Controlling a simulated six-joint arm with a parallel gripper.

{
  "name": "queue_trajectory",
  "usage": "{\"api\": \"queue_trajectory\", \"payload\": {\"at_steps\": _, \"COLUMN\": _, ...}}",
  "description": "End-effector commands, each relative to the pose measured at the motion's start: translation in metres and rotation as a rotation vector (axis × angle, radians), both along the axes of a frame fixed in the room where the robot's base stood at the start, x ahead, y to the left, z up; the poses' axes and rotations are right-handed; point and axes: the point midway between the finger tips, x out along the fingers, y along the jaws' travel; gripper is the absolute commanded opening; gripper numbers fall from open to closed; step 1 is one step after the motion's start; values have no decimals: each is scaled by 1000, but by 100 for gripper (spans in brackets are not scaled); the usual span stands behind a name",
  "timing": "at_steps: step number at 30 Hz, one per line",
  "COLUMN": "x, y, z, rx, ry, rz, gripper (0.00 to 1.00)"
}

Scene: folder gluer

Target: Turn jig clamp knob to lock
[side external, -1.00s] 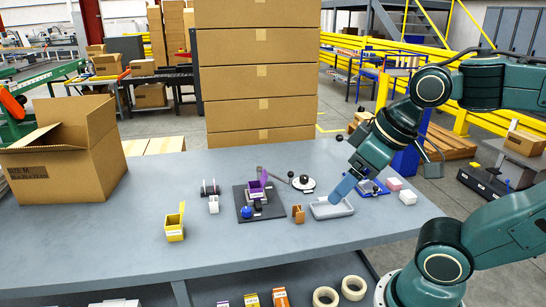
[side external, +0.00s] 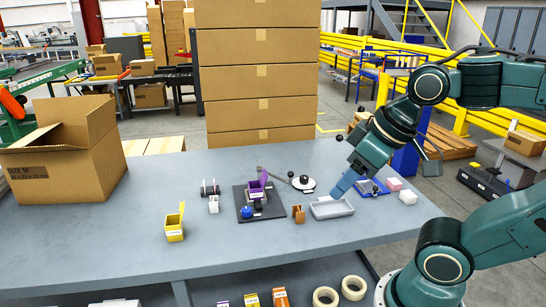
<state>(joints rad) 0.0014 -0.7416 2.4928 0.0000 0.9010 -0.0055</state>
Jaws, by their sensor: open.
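The jig is a dark plate (side external: 272,210) on the table, with a purple piece (side external: 258,184) standing in its middle. A blue knob (side external: 247,212) sits at the plate's front left corner; I take it for the clamp knob, and its lock position is too small to tell. My gripper (side external: 338,192) is open, pointing down and left above the grey tray, to the right of the jig and apart from it. Its fingers are small and partly merge with the blue end of my arm.
A grey tray (side external: 332,214) lies under my gripper. A large open carton (side external: 65,160) fills the left. The table's front is clear.

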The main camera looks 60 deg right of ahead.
Motion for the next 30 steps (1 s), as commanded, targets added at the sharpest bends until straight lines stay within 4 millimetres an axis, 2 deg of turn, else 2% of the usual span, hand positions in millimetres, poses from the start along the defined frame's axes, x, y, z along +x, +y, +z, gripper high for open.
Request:
{"api": "queue_trajectory", "payload": {"at_steps": 5, "x": 13, "y": -2, "z": 6, "rx": -13, "ry": 20, "rz": 17, "gripper": 52}}
{"api": "queue_trajectory", "payload": {"at_steps": 11, "x": 42, "y": -7, "z": 17, "rx": -42, "ry": 64, "rz": 58, "gripper": 52}}
{"api": "queue_trajectory", "payload": {"at_steps": 21, "x": 109, "y": -22, "z": 27, "rx": -91, "ry": 151, "rz": 154, "gripper": 52}}
{"api": "queue_trajectory", "payload": {"at_steps": 30, "x": 170, "y": -40, "z": 18, "rx": -120, "ry": 228, "rz": 243, "gripper": 52}}
